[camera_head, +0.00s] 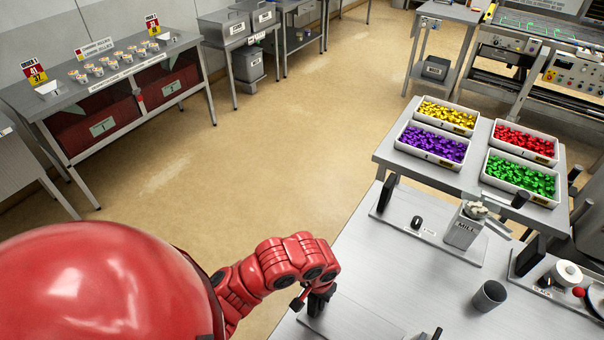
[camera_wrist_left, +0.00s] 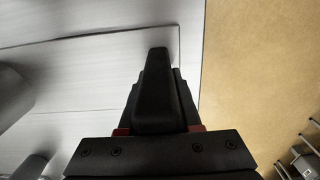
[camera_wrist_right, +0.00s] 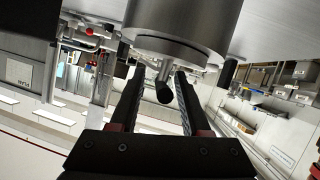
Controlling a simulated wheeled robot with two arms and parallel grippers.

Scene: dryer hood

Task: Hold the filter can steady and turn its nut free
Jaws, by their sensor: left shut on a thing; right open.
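In the right wrist view a large brushed-metal cylinder, apparently the filter can (camera_wrist_right: 185,22), hangs at the top. A narrow metal stub with a dark end (camera_wrist_right: 164,92), perhaps the nut, sticks out of it. My right gripper (camera_wrist_right: 161,75) is open with a finger on each side of the stub; contact is unclear. It is not visible in the head view. My left gripper (camera_head: 316,303) is low on the steel table, shut on what looks like a black upright handle (camera_wrist_left: 155,90) by a plate edge. Its fingers and the handle blend together in the left wrist view.
The steel table (camera_head: 390,285) holds a mill (camera_head: 463,232) on a plate, a grey cup (camera_head: 489,296) and a station with a white roll (camera_head: 568,273). Trays of coloured pieces, including purple (camera_head: 432,145), stand behind. Open floor lies left of the table.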

